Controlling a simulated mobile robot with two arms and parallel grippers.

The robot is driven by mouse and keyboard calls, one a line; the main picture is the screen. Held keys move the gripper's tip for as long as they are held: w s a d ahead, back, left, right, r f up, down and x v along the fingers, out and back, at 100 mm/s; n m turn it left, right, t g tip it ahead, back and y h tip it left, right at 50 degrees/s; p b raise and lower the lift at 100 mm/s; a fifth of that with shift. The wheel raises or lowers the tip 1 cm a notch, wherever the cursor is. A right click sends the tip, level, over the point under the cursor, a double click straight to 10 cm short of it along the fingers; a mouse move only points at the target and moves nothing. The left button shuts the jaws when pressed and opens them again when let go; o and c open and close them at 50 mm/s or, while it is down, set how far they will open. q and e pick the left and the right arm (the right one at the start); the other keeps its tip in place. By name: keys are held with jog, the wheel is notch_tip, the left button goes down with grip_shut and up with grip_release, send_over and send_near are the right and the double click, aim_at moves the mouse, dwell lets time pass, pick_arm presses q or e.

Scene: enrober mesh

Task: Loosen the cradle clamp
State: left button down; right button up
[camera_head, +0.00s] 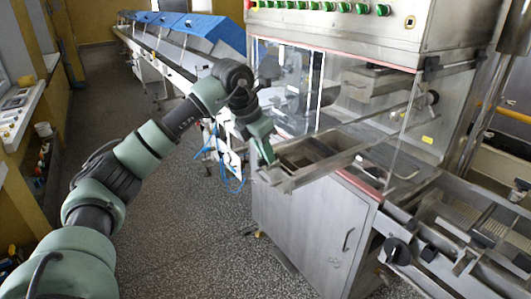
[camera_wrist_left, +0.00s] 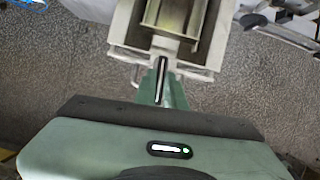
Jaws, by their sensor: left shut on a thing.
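My left gripper (camera_head: 269,160) is at the left end of the open metal cradle (camera_head: 318,166) on the front of the steel machine. In the left wrist view my left gripper (camera_wrist_left: 162,68) points at the near edge of the cradle (camera_wrist_left: 195,60), with its narrow fingers close together. It is shut on a small part at that edge, which I take to be the cradle clamp. The fingers hide most of this part, so I cannot tell how far it is turned. My right gripper is not in view.
The machine's cabinet (camera_head: 310,222) stands below the cradle, and clear panels (camera_head: 375,125) rise behind it. A black knob (camera_head: 397,250) sits on the conveyor frame at right. Blue-covered conveyor units (camera_head: 190,30) run along the back.

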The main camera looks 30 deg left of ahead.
pick_arm(q)
jog(key=n+y, duration=0.1)
jog(key=n, duration=0.2)
jog(key=n+y, duration=0.1)
jog(key=n, duration=0.2)
jog(key=shift+d, duration=0.2)
jog(key=n+y, duration=0.1)
jog(key=n, duration=0.3)
jog(key=shift+w+y+b, duration=0.1)
jog(key=shift+y+b, duration=0.25)
jog(key=shift+y, duration=0.05)
jog(key=shift+n, duration=0.3)
jog(key=shift+d+n+g, duration=0.1)
jog(key=shift+n+g, duration=0.3)
jog(key=shift+n, duration=0.1)
jog(key=n+y, duration=0.1)
jog(key=n, duration=0.1)
jog(key=shift+w+r+n+g+p, duration=0.1)
jog(key=shift+r+n+g+p, duration=0.05)
jog(key=shift+n+g+p, duration=0.25)
jog(key=shift+n+g+y+p, duration=0.35)
jog(key=shift+n+p, duration=0.3)
jog(key=shift+n, duration=0.55)
jog(key=c, duration=1.5)
grip_release()
